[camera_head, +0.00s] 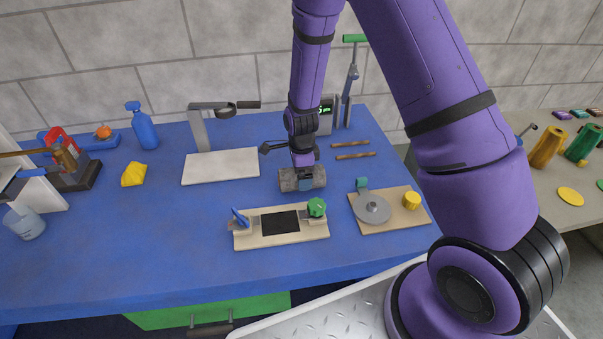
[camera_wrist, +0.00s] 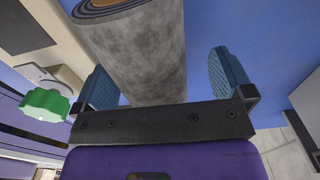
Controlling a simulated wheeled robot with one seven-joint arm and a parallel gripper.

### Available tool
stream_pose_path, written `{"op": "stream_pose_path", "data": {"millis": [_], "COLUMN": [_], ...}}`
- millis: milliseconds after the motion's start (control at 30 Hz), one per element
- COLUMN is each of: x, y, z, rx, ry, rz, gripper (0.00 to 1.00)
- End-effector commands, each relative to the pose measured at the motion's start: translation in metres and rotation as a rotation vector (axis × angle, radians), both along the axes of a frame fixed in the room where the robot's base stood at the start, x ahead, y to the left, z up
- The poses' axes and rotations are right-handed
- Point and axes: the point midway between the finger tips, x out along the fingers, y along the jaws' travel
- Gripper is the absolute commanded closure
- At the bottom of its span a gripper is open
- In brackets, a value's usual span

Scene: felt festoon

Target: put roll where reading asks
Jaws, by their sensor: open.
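A grey felt roll (camera_head: 287,181) lies on the blue table, and its spiral end shows in the wrist view (camera_wrist: 135,50). My gripper (camera_head: 305,183) is open over the roll from above. In the wrist view its two blue fingers (camera_wrist: 162,68) stand on either side of the roll. The roll looks nearer the left finger, with a blue gap at the right one; I cannot tell whether the left one touches. A grey device with a green lit display (camera_head: 326,109) stands behind my arm. Its reading is partly hidden and too small to read surely.
In front are a board with a black pad (camera_head: 281,222) and green knob, and a board with a grey disc (camera_head: 373,209). Two brown rods (camera_head: 354,156) lie right. A white plate (camera_head: 221,167) is left. Yellow and green vessels (camera_head: 582,143) stand on the right table.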

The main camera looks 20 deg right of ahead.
Motion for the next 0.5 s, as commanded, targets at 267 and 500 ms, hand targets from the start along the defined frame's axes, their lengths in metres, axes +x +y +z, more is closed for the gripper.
{"op": "stream_pose_path", "data": {"millis": [267, 500], "x": [0.001, 0.000], "y": [0.001, 0.001], "z": [0.047, 0.089], "rx": [0.001, 0.000], "ry": [-0.005, -0.003], "rz": [0.002, 0.001], "gripper": [0.01, 0.01]}}
